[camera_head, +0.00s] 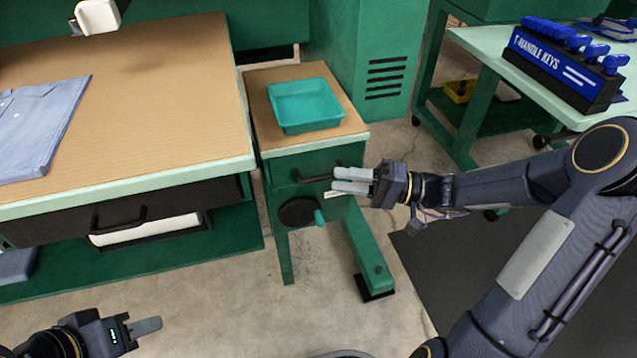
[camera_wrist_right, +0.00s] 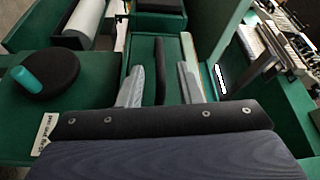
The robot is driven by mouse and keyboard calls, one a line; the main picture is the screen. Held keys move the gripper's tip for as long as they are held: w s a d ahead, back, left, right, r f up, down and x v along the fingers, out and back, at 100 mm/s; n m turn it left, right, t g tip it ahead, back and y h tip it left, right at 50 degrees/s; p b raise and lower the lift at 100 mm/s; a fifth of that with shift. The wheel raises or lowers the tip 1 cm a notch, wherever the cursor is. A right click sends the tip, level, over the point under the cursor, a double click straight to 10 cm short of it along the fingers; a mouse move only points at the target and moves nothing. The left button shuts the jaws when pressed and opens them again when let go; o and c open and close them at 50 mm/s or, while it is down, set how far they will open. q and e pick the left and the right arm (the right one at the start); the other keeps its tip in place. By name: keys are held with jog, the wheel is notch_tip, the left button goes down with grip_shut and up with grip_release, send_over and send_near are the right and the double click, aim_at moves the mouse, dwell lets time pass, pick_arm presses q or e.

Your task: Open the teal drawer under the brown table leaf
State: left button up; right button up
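The drawer (camera_head: 285,174) is in the green side unit under the brown leaf (camera_head: 258,98). Its front looks flush with the unit. It has a black bar handle (camera_head: 312,179). My right gripper (camera_head: 352,180) is at the right part of this handle. In the right wrist view the handle (camera_wrist_right: 160,72) runs between the two grey fingers (camera_wrist_right: 160,90), with a gap on each side. The right gripper is open around the bar. My left gripper (camera_head: 147,327) is low at the bottom left, away from the drawer. Only one of its fingers shows clearly.
A teal tray (camera_head: 303,104) stands on the leaf. A black wheel (camera_head: 299,211) with a teal knob sits below the drawer. The larger table (camera_head: 150,75) with a folded blue shirt (camera_head: 40,125) is to the left. The floor before the drawer is clear.

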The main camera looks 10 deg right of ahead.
aim_at(321, 176)
jog(key=b+x, duration=0.1)
jog(key=x, duration=0.4)
jog(key=shift+a, duration=0.1)
grip_shut()
